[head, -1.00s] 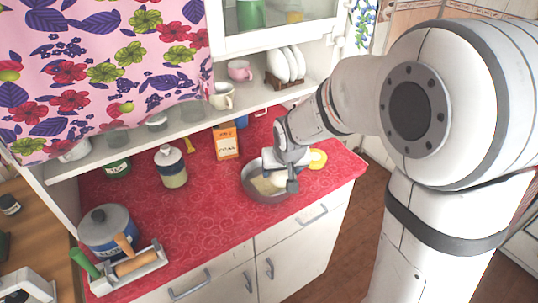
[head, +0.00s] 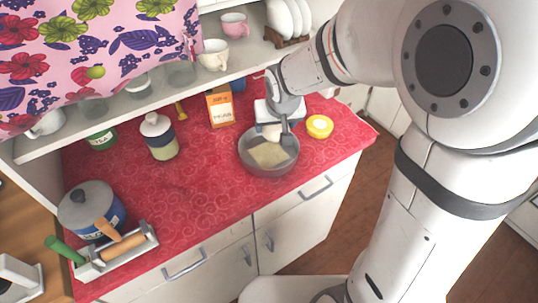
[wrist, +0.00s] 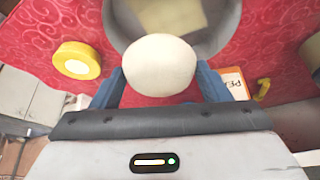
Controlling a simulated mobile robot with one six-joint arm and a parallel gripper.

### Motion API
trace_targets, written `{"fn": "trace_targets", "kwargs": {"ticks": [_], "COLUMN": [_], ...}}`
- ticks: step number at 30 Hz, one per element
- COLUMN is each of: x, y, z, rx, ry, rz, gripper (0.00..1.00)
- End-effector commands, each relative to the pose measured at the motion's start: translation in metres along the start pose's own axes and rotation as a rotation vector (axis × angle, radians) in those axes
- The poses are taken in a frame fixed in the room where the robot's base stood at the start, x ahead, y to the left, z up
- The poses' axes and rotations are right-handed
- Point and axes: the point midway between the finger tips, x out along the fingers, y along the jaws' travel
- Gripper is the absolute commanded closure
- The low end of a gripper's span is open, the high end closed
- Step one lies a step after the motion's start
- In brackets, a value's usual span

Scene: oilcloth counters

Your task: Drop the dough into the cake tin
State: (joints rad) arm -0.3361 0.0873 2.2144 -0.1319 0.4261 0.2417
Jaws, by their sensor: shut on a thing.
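The cake tin (head: 246,163) is a round grey pan on the red counter, with a pale square sheet (head: 270,154) on its floor. My gripper (head: 272,130) is above the tin's back rim. In the wrist view my gripper (wrist: 160,80) has its two blue fingers shut on the dough, a pale round ball (wrist: 160,64). The dough also shows in the head view (head: 271,132), partly hidden by the fingers. In the wrist view the tin (wrist: 205,38) lies just beyond the ball, which covers part of its near rim.
A yellow round lid or tub (head: 319,126) stands right of the tin. An orange-and-white box (head: 221,107) stands behind it to the left. A jar (head: 159,138), a blue pot (head: 92,212) and a tool caddy (head: 120,252) are farther left. The counter's front middle is clear.

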Motion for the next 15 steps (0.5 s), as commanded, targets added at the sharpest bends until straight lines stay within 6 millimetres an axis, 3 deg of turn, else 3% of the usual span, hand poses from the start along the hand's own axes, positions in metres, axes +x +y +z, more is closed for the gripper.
{"fn": "trace_targets", "kwargs": {"ticks": [9,10,15], "x": [0.0048,0.0047,0.0047], "y": [-0.0006,-0.0007,-0.0009], "z": [0.0020,0.0019,0.0019], "rx": [-0.001,-0.001,-0.001], "ry": [0.001,0.001,0.001], "rz": [-0.001,-0.001,-0.001], "gripper": [0.57,0.30,0.16]}}
